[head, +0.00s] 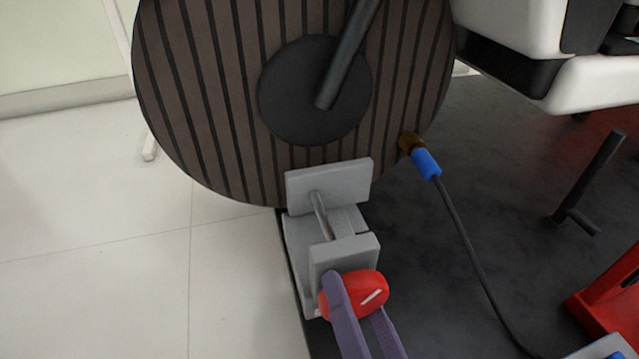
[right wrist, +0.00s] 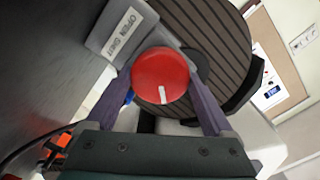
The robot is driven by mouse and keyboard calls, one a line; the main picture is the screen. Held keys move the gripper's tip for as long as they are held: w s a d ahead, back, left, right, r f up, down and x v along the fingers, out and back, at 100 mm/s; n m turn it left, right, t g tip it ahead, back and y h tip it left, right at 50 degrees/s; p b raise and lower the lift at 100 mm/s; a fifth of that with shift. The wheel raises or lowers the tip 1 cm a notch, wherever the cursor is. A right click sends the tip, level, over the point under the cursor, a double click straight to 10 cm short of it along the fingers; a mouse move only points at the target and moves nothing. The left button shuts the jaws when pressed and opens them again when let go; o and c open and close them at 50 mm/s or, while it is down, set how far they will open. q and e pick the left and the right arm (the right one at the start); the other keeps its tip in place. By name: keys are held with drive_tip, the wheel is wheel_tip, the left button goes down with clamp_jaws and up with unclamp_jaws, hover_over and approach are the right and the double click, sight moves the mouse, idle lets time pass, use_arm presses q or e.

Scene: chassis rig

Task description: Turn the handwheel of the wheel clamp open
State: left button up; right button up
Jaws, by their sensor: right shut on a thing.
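The wheel clamp (head: 330,183) is a grey block with two upright jaws and a screw rod between them, at the foot of a large brown grooved wheel (head: 200,100). Its red handwheel (head: 370,290) sits at the near end and has a white mark. In the right wrist view the handwheel (right wrist: 160,72) fills the middle, its white mark pointing down the picture. My right gripper (head: 357,297) has its purple fingers on either side of the handwheel and is shut on it. The far jaw stands close to the wheel; I cannot tell whether they touch. My left gripper is not in view.
A label plate (right wrist: 118,32) reading OPEN and SHUT is beside the handwheel. A blue and brass connector (head: 425,163) with a dark cable (head: 468,250) lies right of the clamp. A black bent lever (head: 590,180) and a red part (head: 610,300) stand farther right. Pale floor is clear at left.

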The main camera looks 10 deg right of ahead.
drive_tip(key=n, duration=0.5)
drive_tip(key=shift+p, duration=0.3)
drive_tip(key=shift+n, duration=1.3)
drive_tip(key=o, duration=1.1)
drive_tip(key=s+p, duration=0.1)
drive_tip(key=s, duration=0.9)
drive_tip(key=shift+d+p, duration=0.15)
drive_tip(key=shift+p, duration=0.2)
